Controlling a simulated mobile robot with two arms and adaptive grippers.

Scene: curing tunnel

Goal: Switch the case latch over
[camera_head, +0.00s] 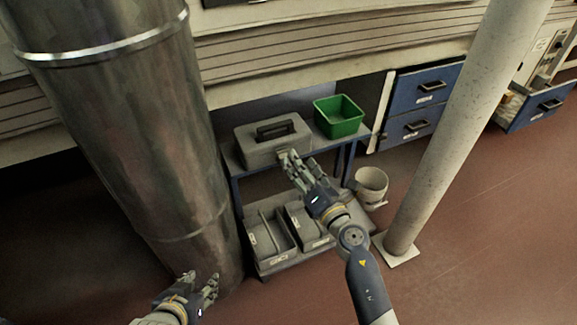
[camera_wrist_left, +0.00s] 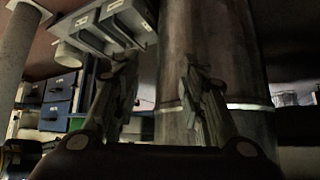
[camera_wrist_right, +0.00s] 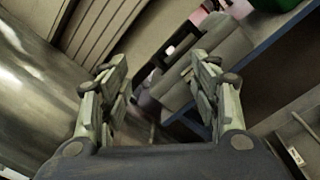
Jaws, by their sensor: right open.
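The grey case (camera_head: 262,152), with a black handle on its lid, sits on the blue-framed bench. In the right wrist view, the case (camera_wrist_right: 222,50) shows partly behind the fingers. I cannot make out its latch. My right gripper (camera_head: 291,154) is at the case's front right side, fingers apart and nothing between them; I cannot tell whether it touches the case. It also shows in the right wrist view (camera_wrist_right: 158,78). My left gripper (camera_head: 203,282) is low at the left near the big metal column, far from the case, with its fingers apart and empty in the left wrist view (camera_wrist_left: 157,75).
A green bin (camera_head: 339,117) stands right of the case. Grey trays (camera_head: 270,240) lie on the lower shelf. A white bucket (camera_head: 371,185) stands on the floor. The metal column (camera_head: 140,120) and a pale pole (camera_head: 455,130) flank the bench.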

